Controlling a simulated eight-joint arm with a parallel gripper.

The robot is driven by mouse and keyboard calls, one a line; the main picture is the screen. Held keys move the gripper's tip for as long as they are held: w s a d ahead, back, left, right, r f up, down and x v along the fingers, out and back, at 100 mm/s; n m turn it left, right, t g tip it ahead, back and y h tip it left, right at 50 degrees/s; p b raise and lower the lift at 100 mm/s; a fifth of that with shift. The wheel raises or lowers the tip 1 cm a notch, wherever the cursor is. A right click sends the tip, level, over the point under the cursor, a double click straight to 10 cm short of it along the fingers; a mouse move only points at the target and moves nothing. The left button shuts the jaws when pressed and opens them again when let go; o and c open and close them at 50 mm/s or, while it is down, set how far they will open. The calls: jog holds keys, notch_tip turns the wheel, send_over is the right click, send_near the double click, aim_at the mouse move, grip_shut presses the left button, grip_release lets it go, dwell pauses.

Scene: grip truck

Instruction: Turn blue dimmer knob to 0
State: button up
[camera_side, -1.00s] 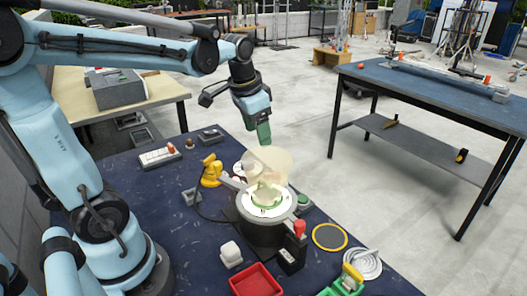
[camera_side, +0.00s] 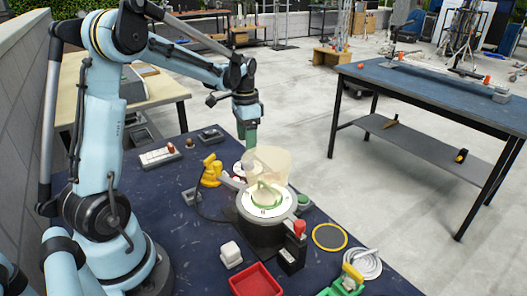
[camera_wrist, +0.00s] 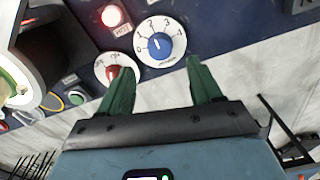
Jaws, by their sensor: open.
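The blue dimmer knob (camera_wrist: 159,44) sits at the centre of a round white dial with numbers around it in the wrist view. Its exact pointer setting is too small to tell. My gripper (camera_wrist: 161,72) is open and empty, its two green fingers apart. In that picture the fingertips lie just below the dial, one towards each side, not around the knob. In the side view my gripper (camera_side: 250,142) points down above the far part of the blue table, behind the pale translucent bowl. The blue knob cannot be made out there.
A red knob (camera_wrist: 114,72) on another white dial lies close beside the left finger in the wrist view. A lit red lamp (camera_wrist: 112,16) is above it. The translucent bowl (camera_side: 268,165) on its round base stands near my gripper. A yellow object (camera_side: 211,172) is left of it.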

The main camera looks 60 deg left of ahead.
aim_at(248, 161)
notch_tip(248, 161, down, 7)
jog(key=shift+r, duration=0.1)
dwell(0.4)
jog(key=c, duration=1)
jog(key=shift+c, duration=0.2)
